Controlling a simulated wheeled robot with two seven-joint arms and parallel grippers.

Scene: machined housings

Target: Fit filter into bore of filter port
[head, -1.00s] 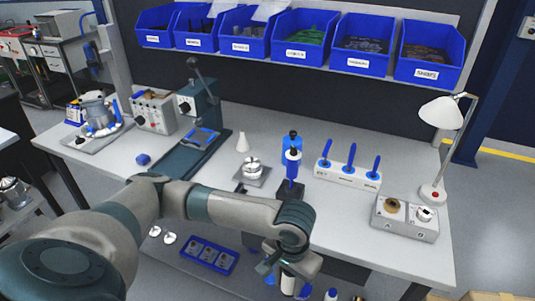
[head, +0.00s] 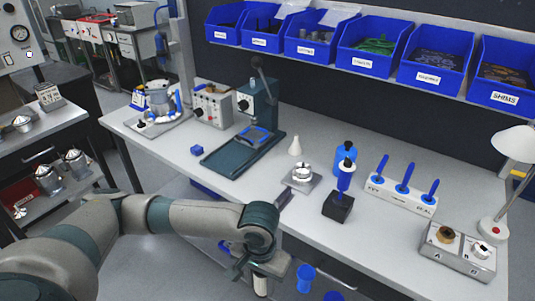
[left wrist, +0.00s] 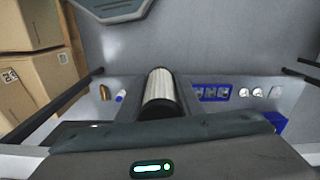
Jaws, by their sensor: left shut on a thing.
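My left gripper (head: 262,272) is below the front edge of the workbench and is shut on the filter (head: 261,287), a pale cylinder. In the left wrist view the filter (left wrist: 159,88) has a pleated white side and a dark near end, and it stands out between the jaws. A metal housing in a fixture with blue clamps (head: 158,100) stands at the far left of the bench. The filter port's bore cannot be made out at this distance. My right gripper is not in view.
The bench (head: 285,222) also carries a green press (head: 258,115), a small metal part on a plate (head: 302,174), a rack of blue-handled tools (head: 400,194) and a grey A/B block (head: 457,252). Blue bins (head: 375,48) hang above. Cardboard boxes (left wrist: 38,60) show in the left wrist view.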

